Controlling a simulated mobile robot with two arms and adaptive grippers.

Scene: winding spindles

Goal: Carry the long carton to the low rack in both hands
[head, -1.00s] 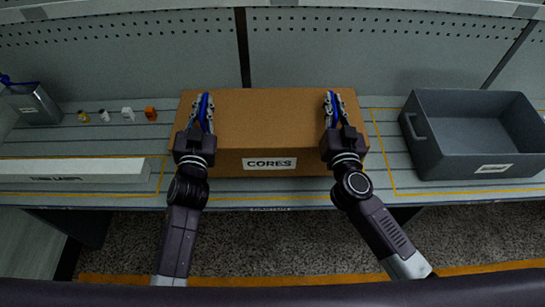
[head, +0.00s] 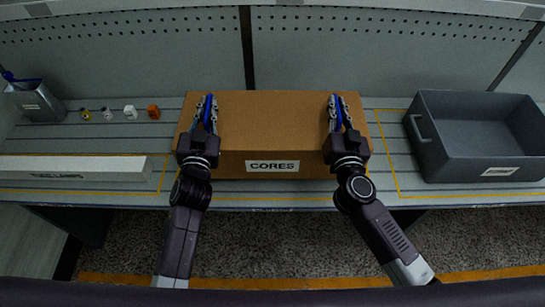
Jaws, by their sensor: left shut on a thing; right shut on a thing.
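The long brown carton (head: 272,130) with a "CORES" label lies lengthwise across the middle of the grey slatted bench. My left gripper (head: 208,100) is shut on the carton near its left end, and my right gripper (head: 337,100) is shut on it near its right end. Both hands reach over the front of the carton, and the arms hide parts of its front face. The carton looks level. I cannot tell whether its underside touches the bench. No low rack can be made out in view.
A grey open bin (head: 427,152) stands right of the carton. A long white box (head: 75,169) lies on the left. Several small items, including an orange one (head: 153,111), and a metal container (head: 37,103) sit at the back left. A perforated panel (head: 150,60) rises behind the bench.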

